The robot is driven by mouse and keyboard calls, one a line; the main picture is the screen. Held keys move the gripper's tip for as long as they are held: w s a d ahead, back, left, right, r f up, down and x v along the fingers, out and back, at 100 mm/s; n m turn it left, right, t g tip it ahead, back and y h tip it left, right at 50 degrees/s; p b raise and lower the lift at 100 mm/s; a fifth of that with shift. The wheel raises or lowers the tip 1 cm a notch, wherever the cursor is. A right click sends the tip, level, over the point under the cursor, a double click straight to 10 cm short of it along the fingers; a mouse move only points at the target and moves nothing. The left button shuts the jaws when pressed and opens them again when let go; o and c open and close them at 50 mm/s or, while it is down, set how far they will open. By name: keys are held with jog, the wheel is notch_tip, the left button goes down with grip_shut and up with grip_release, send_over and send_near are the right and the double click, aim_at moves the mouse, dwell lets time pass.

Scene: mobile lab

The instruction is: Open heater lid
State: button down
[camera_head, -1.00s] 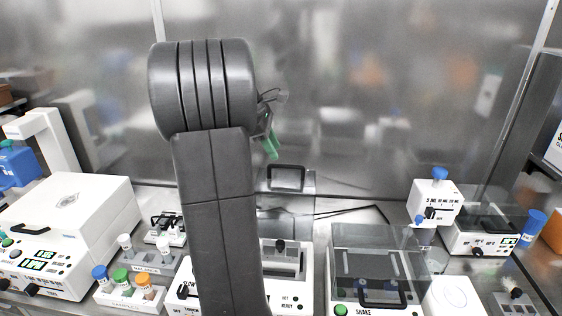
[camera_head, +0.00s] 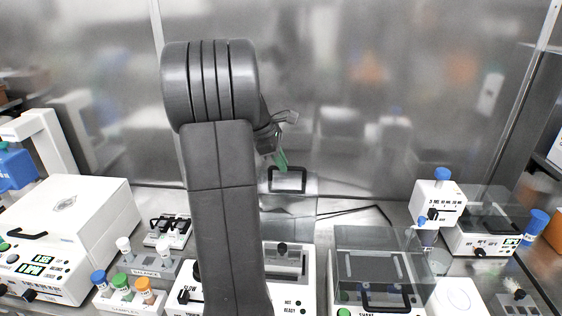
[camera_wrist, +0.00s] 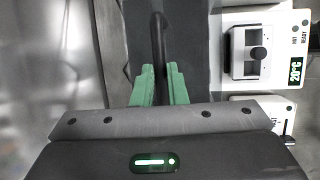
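The heater (camera_head: 310,290) is the white unit with HOT and READY labels at the bottom centre of the head view, partly behind my arm. It also shows at right in the wrist view (camera_wrist: 290,75), reading 20°C, with its dark well and a knob uncovered. A grey lid panel (camera_head: 300,207) appears to stand raised behind it, with a black handle (camera_head: 288,191) at its top. My gripper (camera_head: 281,163) is just above the handle. In the wrist view, the handle (camera_wrist: 158,35) lines up between the green fingers (camera_wrist: 160,78), which look apart. Contact is unclear.
A clear-lidded shaker (camera_head: 375,275) stands right of the heater. A sample rack (camera_head: 125,303) with capped tubes and a large white machine (camera_head: 75,215) are on the left. A metal wall (camera_head: 380,60) is close behind.

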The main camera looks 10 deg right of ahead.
aim_at(279, 189)
jog(key=s+b, duration=0.1)
jog(key=s+t+b, duration=0.1)
jog(key=shift+s+a+r+b, duration=0.15)
jog(key=shift+s+a+b, duration=0.2)
jog(key=shift+a+b, duration=0.05)
jog(key=shift+s+a+r+t+h+b, duration=0.15)
jog(key=shift+s+t+b, duration=0.1)
jog(key=shift+s, duration=0.15)
jog(key=shift+s+a+r+t+h+b, duration=0.15)
jog(key=shift+s+b, duration=0.1)
jog(key=shift+s, duration=0.15)
jog(key=c, duration=1.5)
grip_release()
jog(key=shift+o, duration=0.2)
jog(key=v, duration=1.3)
jog(key=shift+a+r, duration=0.15)
jog(key=shift+r, duration=0.2)
